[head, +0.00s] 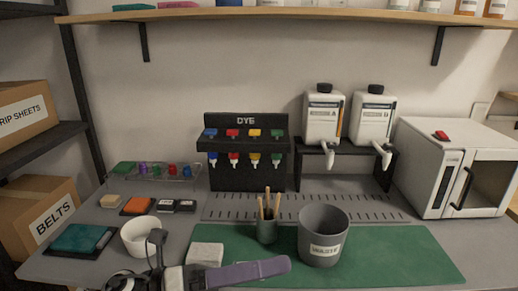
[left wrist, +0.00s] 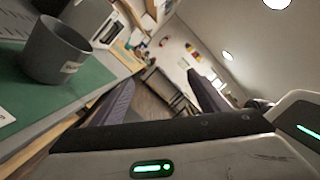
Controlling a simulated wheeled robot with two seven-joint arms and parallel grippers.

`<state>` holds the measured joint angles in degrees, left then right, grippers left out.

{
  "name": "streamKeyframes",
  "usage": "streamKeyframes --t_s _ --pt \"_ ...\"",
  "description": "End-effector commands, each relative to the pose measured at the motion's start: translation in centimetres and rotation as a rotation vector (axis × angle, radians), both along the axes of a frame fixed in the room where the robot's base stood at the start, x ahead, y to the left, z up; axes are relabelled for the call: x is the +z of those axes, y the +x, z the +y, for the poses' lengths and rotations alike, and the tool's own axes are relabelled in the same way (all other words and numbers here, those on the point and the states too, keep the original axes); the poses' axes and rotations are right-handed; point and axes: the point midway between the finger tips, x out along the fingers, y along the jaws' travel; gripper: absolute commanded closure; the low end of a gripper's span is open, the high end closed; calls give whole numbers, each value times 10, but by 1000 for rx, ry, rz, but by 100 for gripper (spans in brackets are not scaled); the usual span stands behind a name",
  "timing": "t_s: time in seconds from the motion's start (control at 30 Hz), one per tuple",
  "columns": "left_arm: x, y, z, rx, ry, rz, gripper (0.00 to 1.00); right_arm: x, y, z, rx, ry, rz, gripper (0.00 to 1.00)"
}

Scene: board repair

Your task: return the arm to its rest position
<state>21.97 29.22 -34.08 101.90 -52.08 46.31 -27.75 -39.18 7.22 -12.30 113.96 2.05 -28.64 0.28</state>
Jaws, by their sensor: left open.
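My left gripper (head: 280,265) comes in low at the front edge of the bench in the head view, with one purple-grey finger pointing right across the front of the green mat (head: 400,258). In the left wrist view my left gripper (left wrist: 160,82) has its two fingers spread apart with nothing between them. The grey waste bin (head: 323,240) stands upright on the mat, apart from the fingers; it also shows at the left of the left wrist view (left wrist: 55,52). My right gripper is in neither view.
A dye rack (head: 245,178), two white dispensers (head: 323,118) and a white oven (head: 430,168) line the back. The mat's right part is clear.

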Motion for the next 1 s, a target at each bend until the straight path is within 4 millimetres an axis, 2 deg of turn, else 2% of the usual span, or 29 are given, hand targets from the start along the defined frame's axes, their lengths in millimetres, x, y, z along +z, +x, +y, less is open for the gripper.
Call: streamKeyframes --t_s 0.03,0.07,0.17,0.27,0.33,0.43,0.5,0.6,0.7,0.8,0.83,1.0 --pt "0 7 4 81 -126 171 31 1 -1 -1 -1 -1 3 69" --pt "-2 15 10 132 -195 270 31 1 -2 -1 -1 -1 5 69" --pt "-26 38 38 307 -415 616 31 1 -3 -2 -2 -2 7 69" --pt "-79 49 76 493 -616 979 31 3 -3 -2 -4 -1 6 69" --pt "-126 43 102 618 -740 1222 31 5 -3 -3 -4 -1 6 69" --pt "-193 18 131 782 -881 1523 31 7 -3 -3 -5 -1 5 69" --pt "-236 -8 146 887 -965 1710 31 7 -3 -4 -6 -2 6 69" --pt "-286 -53 160 1020 -1061 1936 31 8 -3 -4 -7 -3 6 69" --pt "-319 -93 168 1123 -1130 2104 31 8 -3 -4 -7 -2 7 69" --pt "-338 -121 171 1190 -1173 2210 31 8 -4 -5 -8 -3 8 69" --pt "-341 -125 171 1198 -1178 2224 31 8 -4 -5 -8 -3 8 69" --pt "-341 -125 171 1198 -1178 2224 31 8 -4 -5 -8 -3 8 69"
